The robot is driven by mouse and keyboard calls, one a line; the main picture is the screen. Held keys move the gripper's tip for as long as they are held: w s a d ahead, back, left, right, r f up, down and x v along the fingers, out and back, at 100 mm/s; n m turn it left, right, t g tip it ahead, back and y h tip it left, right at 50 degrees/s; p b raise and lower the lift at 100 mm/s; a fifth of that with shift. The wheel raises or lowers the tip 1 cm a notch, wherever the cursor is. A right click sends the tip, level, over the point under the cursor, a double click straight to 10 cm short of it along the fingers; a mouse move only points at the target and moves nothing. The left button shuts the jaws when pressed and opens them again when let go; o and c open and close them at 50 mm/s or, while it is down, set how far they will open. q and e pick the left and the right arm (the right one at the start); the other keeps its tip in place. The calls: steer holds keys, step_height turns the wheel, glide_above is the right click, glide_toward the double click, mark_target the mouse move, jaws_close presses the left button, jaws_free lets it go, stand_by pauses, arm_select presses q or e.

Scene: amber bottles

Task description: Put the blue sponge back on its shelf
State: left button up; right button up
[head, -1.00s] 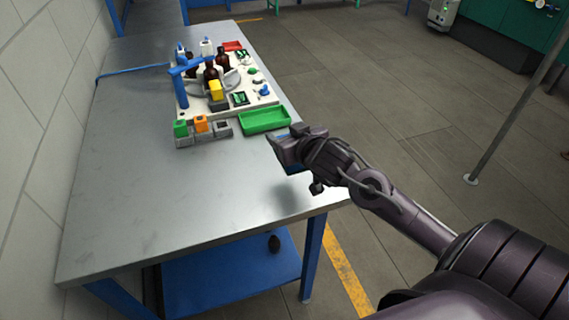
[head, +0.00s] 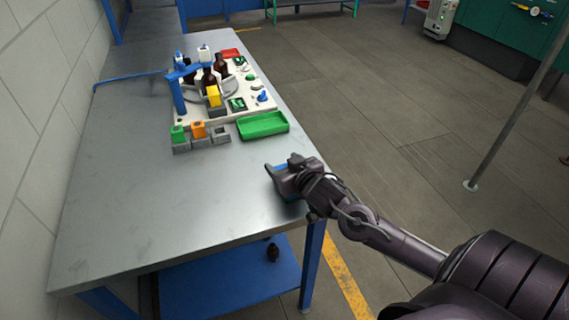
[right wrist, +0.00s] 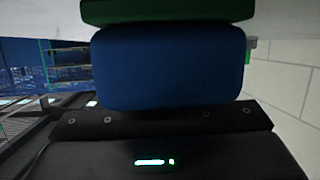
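The blue sponge (right wrist: 168,68) fills the middle of the right wrist view, right against my gripper. A dark green band runs along its upper edge there; I cannot tell if it is part of the sponge. In the head view only small blue bits of the sponge (head: 290,197) show at my right gripper (head: 281,176). The gripper is shut on it, over or just above the table's right edge; the height gap is unclear. A blue lower shelf (head: 225,290) is under the table. My left gripper is not in view.
The steel table (head: 140,220) is bare in front. Farther back stand a white board (head: 190,115) with amber bottles (head: 220,64), a green tray (head: 262,125) and small grey holders (head: 181,146) with coloured blocks.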

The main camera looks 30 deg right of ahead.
steer(key=o, duration=0.4)
steer(key=v, duration=1.2)
steer(key=shift+r, duration=0.15)
stand_by(0.3)
